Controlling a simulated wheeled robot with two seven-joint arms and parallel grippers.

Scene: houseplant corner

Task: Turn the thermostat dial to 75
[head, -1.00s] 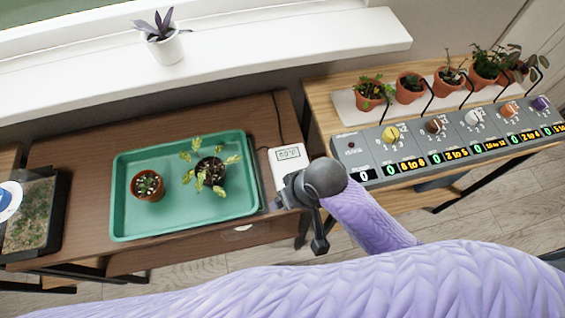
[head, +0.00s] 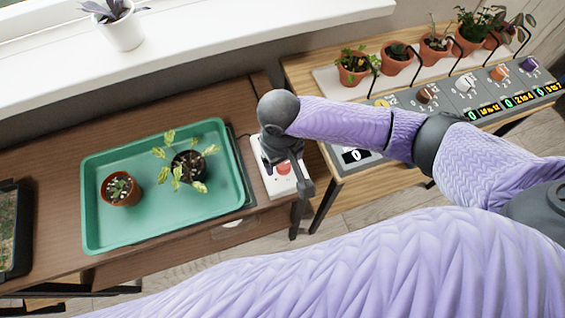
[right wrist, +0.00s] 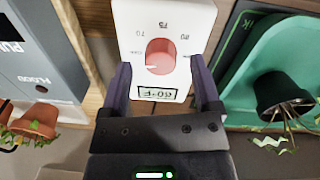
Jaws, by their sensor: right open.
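The thermostat (head: 270,186) is a white box with a red dial (head: 284,168) at the right end of the brown table. In the right wrist view the dial (right wrist: 160,57) has a white pointer mark toward the lower left. Printed marks surround it, and the small display (right wrist: 157,93) appears upside down, reading about 60°F. My right gripper (right wrist: 162,82) is open, its fingers on either side of the dial's line and apart from it in the picture. In the head view the right gripper (head: 287,176) is above the thermostat and partly hides it. My left gripper is not in view.
A green tray (head: 98,232) with two potted plants lies left of the thermostat. To the right, a grey control panel (head: 440,118) with several knobs stands before several potted plants, partly hidden by my arm. A white windowsill (head: 200,50) runs behind.

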